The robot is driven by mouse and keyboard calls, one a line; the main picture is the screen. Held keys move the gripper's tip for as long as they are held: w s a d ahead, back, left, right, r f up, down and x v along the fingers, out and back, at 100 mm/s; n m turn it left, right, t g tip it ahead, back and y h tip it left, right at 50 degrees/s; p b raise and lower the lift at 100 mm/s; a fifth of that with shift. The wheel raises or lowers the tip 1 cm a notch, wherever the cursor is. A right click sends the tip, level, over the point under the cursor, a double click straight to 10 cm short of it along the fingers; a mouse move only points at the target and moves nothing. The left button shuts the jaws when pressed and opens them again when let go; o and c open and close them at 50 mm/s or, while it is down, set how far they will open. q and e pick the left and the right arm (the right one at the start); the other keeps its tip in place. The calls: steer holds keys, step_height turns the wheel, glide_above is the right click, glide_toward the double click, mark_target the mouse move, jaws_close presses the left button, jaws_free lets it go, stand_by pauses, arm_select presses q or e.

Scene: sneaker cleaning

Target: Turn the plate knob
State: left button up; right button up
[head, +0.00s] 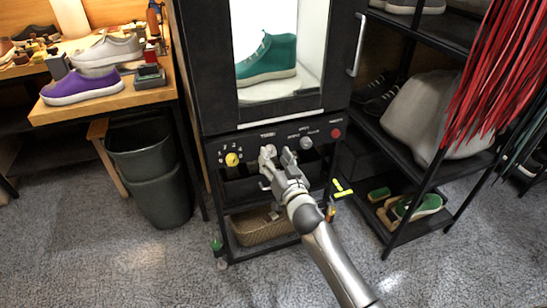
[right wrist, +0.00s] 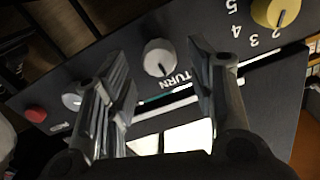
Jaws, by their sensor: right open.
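A black cabinet (head: 218,95) with a glass window has a row of knobs on its front panel. A white knob (head: 267,151) marked "TURN" sits between the yellow knob and another white knob; I take it for the plate knob. My right gripper (head: 278,156) is open in front of it and partly covers it. In the right wrist view the white knob (right wrist: 160,57) shows between the two spread fingers (right wrist: 166,90), ahead of them, with no clear contact. My left gripper is not in view.
On the panel are a yellow knob (head: 232,159), a second white knob (head: 306,143) and a red button (head: 336,133). A green high-top sneaker (head: 268,61) stands behind the glass. A grey bin (head: 150,165) is at left, a shoe shelf (head: 400,135) at right.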

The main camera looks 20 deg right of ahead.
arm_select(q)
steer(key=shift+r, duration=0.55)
arm_select(e)
steer(key=shift+w, duration=0.8)
steer(key=c, duration=1)
steer(key=shift+n, duration=0.3)
